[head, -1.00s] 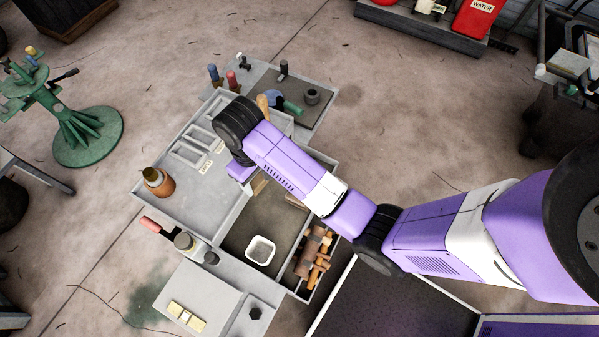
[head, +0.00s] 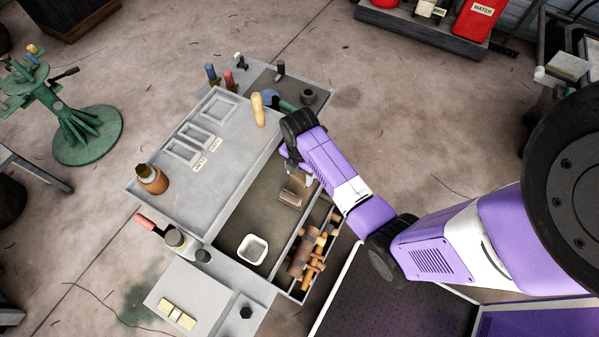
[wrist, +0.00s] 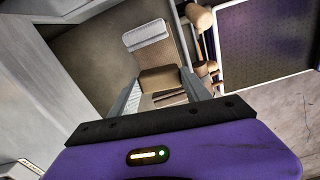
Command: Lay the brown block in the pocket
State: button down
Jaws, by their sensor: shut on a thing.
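My gripper (head: 298,175) is low over the right part of the open drawer (head: 232,222). In the wrist view my gripper (wrist: 161,88) has its two fingers on either side of a brown block (wrist: 160,77) and is shut on it. The block is partly hidden by the gripper in the head view. Another brown piece with a pale end (wrist: 148,35) lies just beyond it; it also shows in the head view (head: 289,198). The grey tray (head: 225,170) left of my gripper has several framed pockets, such as a middle pocket (head: 196,134); two small labels lie beside them.
A white square dish (head: 253,249) sits in the drawer. Wooden-handled tools (head: 307,252) fill the narrow compartment at right. The tray's middle is bare.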

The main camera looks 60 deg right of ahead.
jog(key=shift+w+d+n, duration=0.1)
jog(key=shift+n, duration=0.7)
jog(key=shift+r+p, duration=0.1)
jog(key=shift+p, duration=0.3)
jog(key=b, duration=0.4)
send_over(300, 188)
jog(key=shift+f, duration=3.15)
jog(key=shift+f+b, duration=0.35)
jog(key=shift+f, duration=0.15)
jog(key=shift+c, duration=2.1)
grip_release()
jog(key=shift+r+p, duration=0.35)
jog(key=shift+r, duration=3.55)
